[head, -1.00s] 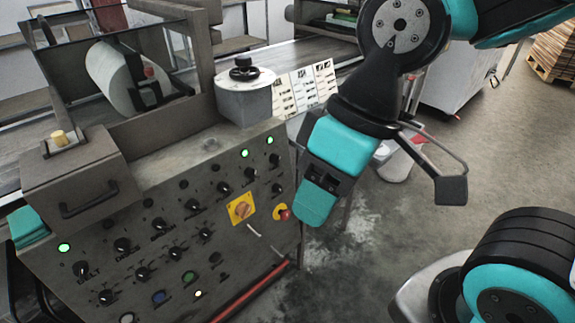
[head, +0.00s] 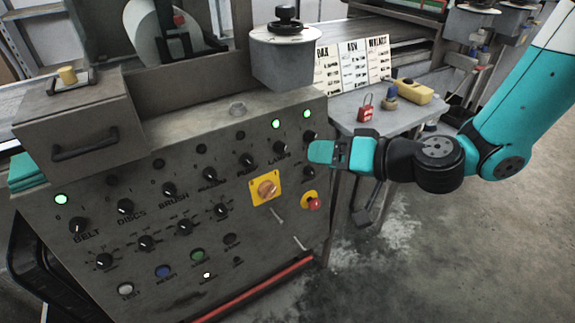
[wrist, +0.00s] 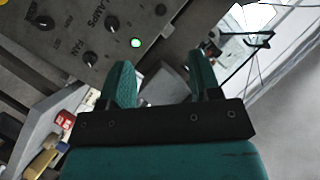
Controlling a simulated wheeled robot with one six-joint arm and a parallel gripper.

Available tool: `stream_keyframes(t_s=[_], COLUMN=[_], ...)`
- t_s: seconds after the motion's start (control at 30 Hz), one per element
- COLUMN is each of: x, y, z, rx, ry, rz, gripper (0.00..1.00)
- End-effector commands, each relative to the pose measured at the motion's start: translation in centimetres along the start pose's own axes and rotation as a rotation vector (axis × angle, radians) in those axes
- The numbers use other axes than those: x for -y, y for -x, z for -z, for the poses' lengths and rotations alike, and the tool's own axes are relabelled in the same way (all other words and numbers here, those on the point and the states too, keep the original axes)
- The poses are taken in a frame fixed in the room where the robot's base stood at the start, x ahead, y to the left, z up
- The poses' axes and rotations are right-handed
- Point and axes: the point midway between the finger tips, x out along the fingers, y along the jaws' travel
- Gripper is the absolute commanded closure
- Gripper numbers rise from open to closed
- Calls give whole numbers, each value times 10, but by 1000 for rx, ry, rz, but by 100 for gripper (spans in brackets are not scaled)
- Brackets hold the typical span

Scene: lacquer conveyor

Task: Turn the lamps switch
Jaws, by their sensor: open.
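The LAMPS switch (head: 279,147) is a small black knob in the upper row of the slanted grey panel (head: 225,250), with a lit green light above it in the head view. In the wrist view the LAMPS label shows beside a dark knob (wrist: 112,22) at the top. My gripper (head: 318,152) reaches in from the right, just right of LAMPS and close under the FAN knob (head: 309,136). In the wrist view my gripper (wrist: 161,62) has its two teal fingers apart with nothing between them. I cannot tell whether a finger touches the panel.
A yellow plate with an orange rotary switch (head: 266,188) and a red emergency button (head: 313,204) sit below LAMPS. Several other knobs fill the panel. A grey pot (head: 284,60) stands above it.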

Motion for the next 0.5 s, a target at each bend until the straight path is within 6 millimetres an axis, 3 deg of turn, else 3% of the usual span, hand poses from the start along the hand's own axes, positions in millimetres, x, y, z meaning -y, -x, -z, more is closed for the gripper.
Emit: stream_keyframes(t_s=[0.03,0.2,0.37,0.5], x=[-28,-73,-82,-83], y=[-8,-13,-20,-41], z=[-9,-12,-10,-3], rx=[-54,-179,-205,-206], ry=[-40,-105,-116,-114], rz=[-35,-125,-150,-147], gripper=[43,43,43,43])
